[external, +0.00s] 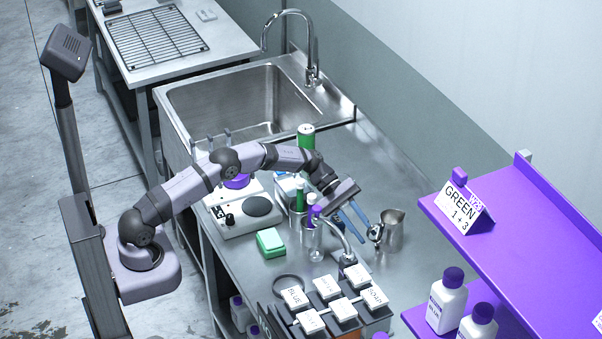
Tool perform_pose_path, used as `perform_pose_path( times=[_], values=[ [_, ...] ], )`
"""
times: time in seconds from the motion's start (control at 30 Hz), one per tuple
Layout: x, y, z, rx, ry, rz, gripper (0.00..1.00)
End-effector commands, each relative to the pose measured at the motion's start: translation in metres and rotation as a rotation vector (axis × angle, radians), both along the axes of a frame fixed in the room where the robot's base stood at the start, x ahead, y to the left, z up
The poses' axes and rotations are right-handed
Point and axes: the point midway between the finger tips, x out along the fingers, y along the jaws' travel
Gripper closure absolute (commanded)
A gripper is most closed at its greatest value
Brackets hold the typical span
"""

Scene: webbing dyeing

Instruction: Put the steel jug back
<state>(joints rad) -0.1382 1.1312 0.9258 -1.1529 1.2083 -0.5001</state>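The steel jug (393,232) stands upright on the steel worktop, right of the middle in the external view. Its handle side faces left, towards my gripper. My gripper (369,234) points down and to the right, with its two blue fingers spread a little apart. The fingertips are close beside the jug's handle. I cannot tell whether they touch it or reach around it. No grip on the jug shows.
A rack of labelled lids (327,287) stands in front, with a curved metal spout rising behind it. Green and purple-capped bottles, a scale (243,215) and a green sponge (270,242) are to the left. A purple shelf (520,235) stands right. Worktop behind the jug is clear.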

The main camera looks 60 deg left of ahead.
Motion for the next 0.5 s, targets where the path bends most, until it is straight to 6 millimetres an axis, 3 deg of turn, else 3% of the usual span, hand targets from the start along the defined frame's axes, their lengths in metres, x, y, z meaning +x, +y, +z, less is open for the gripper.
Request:
perform_pose_path(
  times=[0.27,0.5],
  values=[
    [-0.006,0.024,0.013,0.001,-0.003,0.004,0.78],
    [-0.007,0.025,0.054,0.0,-0.005,-0.001,0.78]
  ],
)
